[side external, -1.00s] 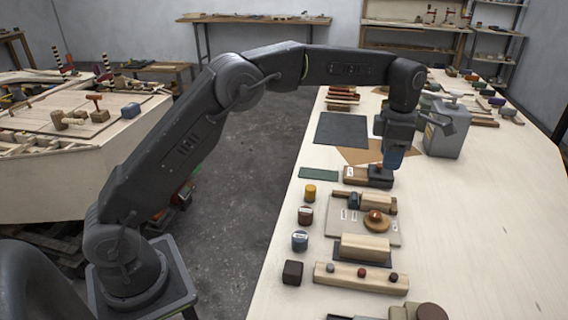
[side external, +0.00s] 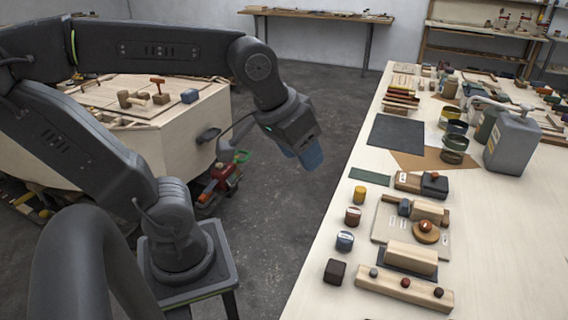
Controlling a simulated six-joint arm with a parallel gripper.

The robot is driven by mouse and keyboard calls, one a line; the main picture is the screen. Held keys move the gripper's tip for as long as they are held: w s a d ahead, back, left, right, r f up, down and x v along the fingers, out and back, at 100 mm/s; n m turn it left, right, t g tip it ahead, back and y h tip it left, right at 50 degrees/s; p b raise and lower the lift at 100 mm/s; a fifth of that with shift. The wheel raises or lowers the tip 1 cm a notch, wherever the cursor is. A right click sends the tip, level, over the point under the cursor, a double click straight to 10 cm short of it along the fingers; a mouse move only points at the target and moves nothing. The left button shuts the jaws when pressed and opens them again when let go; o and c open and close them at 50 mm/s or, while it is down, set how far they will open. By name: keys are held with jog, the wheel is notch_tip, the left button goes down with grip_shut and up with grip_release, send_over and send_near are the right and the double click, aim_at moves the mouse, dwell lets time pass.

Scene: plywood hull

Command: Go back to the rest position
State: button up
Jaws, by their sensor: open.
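My gripper (side external: 311,160) hangs over the grey floor in the gap between the plywood hull and the long workbench. It points down and to the right, with blue fingertips. It is open and nothing shows in it. My arm is folded back, with its upper link running across the top left of the picture. The workbench (side external: 480,230) lies to the right of the gripper, clear of it.
On the bench stand a grey canister (side external: 511,144), a dark sheet (side external: 397,133), several small jars and wooden blocks. The plywood hull (side external: 190,135) is at left with tools on top. A red tool (side external: 218,182) lies by its base. Open floor (side external: 290,215) lies beneath the gripper.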

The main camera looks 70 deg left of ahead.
jog(key=s+f+m, duration=0.2)
jog(key=s, duration=0.1)
jog(key=shift+a+f+m, duration=0.1)
jog(key=shift+f+m, duration=0.05)
jog(key=shift+m, duration=0.15)
jog(key=shift+o, duration=0.5)
dwell(0.6)
